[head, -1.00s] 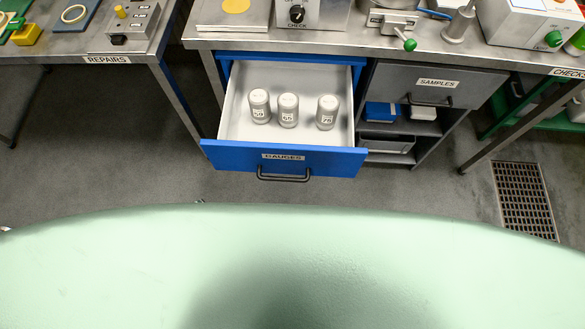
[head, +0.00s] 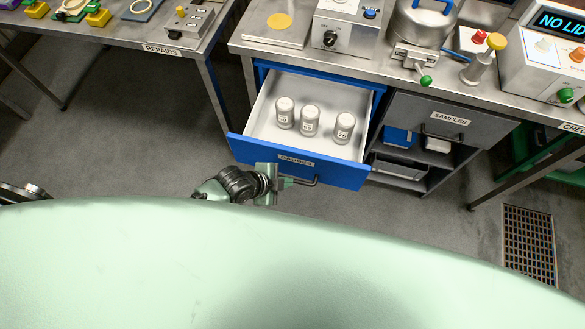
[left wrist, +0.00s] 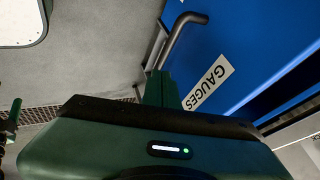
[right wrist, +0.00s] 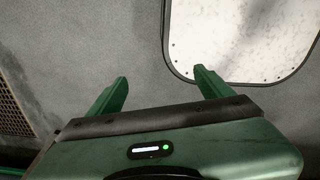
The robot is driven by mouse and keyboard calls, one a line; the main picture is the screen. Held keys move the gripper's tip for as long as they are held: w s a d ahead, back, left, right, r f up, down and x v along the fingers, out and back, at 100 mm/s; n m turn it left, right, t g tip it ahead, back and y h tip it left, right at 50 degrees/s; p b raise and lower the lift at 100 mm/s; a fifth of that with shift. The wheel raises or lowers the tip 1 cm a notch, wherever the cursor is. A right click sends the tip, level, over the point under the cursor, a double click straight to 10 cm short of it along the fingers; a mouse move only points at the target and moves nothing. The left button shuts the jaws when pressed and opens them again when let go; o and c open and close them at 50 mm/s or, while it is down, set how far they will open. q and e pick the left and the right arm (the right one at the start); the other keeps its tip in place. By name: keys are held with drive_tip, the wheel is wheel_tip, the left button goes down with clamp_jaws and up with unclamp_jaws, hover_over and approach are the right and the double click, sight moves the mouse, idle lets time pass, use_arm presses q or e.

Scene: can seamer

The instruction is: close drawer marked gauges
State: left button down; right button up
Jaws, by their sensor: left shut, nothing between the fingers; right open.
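The blue drawer (head: 345,176) marked GAUGES stands pulled out under the steel bench, with three grey-white cylinders (head: 310,121) inside. Its dark bar handle (head: 304,183) is on the front face. My left gripper (head: 275,182) is in front of the drawer face, at the left end of the handle. In the left wrist view its fingers (left wrist: 160,89) are together beside the handle (left wrist: 178,35) and the GAUGES label (left wrist: 209,82); contact with the face cannot be told. My right gripper (right wrist: 160,90) is open and empty above the floor; it is not in the head view.
The REPAIRS bench (head: 150,44) is at left. A floor grate (head: 528,243) lies at right. Floor between the benches is clear.

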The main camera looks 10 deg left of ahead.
use_arm(q)
drive_tip(key=shift+x, duration=1)
drive_tip(key=w, duration=0.2)
drive_tip(key=shift+w+r+p, duration=0.1)
drive_tip(key=shift+w+p, duration=0.2)
drive_tip(key=shift+w, duration=0.7)
use_arm(e)
drive_tip(key=shift+s+d+r, duration=0.3)
drive_tip(key=shift+d+r, duration=0.1)
drive_tip(key=shift+d, duration=0.15)
